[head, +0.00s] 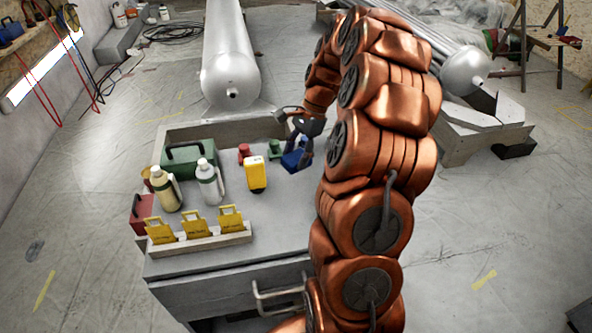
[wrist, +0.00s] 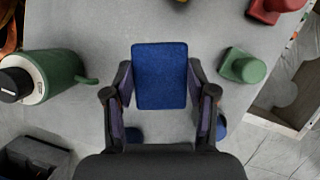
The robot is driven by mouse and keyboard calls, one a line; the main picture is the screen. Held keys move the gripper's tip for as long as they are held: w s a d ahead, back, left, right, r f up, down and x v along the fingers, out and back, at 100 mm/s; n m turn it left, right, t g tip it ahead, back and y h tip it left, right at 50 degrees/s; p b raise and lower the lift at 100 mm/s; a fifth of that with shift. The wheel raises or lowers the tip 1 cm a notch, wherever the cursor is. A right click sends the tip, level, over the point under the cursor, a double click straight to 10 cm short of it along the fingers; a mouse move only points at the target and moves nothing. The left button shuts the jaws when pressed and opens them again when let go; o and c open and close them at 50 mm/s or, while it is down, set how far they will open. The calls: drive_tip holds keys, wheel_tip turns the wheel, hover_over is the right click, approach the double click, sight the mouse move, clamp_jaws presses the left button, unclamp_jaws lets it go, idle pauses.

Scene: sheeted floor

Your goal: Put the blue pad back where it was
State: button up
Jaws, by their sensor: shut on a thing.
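The blue pad (wrist: 160,76) is a flat, rounded rectangle in the wrist view, held between the two fingers of my gripper (wrist: 159,84). In the head view my gripper (head: 302,148) is over the right side of the grey bench top, with the blue pad (head: 291,160) at its fingers. The gripper is shut on the pad. Two small blue bits show below the pad, beside the fingers, in the wrist view; I cannot tell what they belong to. I cannot tell the gap between pad and bench.
On the bench (head: 205,262) stand a small green piece (head: 274,148), a red piece (head: 243,152), a yellow item (head: 256,174), two bottles (head: 209,182), a green box (head: 188,158) and a rack of yellow cards (head: 194,238). A low rim runs along the back.

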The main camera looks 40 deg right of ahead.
drive_tip(key=shift+f, duration=2.7)
drive_tip(key=o, duration=1.1)
drive_tip(key=shift+r, duration=0.1)
drive_tip(key=v, duration=1.2)
wheel_tip(320, 180, up, 2)
drive_tip(key=n+g, duration=0.1)
drive_tip(key=n, duration=0.3)
hover_over(297, 178)
drive_tip(key=s+a, duration=0.2)
drive_tip(key=a, duration=0.4)
drive_tip(key=s+a+n+g+h, duration=0.1)
drive_tip(key=s+a+n+h, duration=0.1)
drive_tip(key=s+a+n, duration=0.55)
drive_tip(key=s+a+f+n+h, duration=0.1)
drive_tip(key=s+a+n, duration=0.1)
drive_tip(key=s, duration=0.4)
drive_tip(key=s+a+f+n, duration=0.2)
drive_tip(key=s+a, duration=0.2)
drive_tip(key=s, duration=0.2)
drive_tip(key=s+a+f+n+g+h, duration=0.1)
drive_tip(key=s+a+n, duration=0.2)
drive_tip(key=s, duration=0.4)
drive_tip(key=shift+a+f+h, duration=0.3)
drive_tip(key=shift+a, duration=0.05)
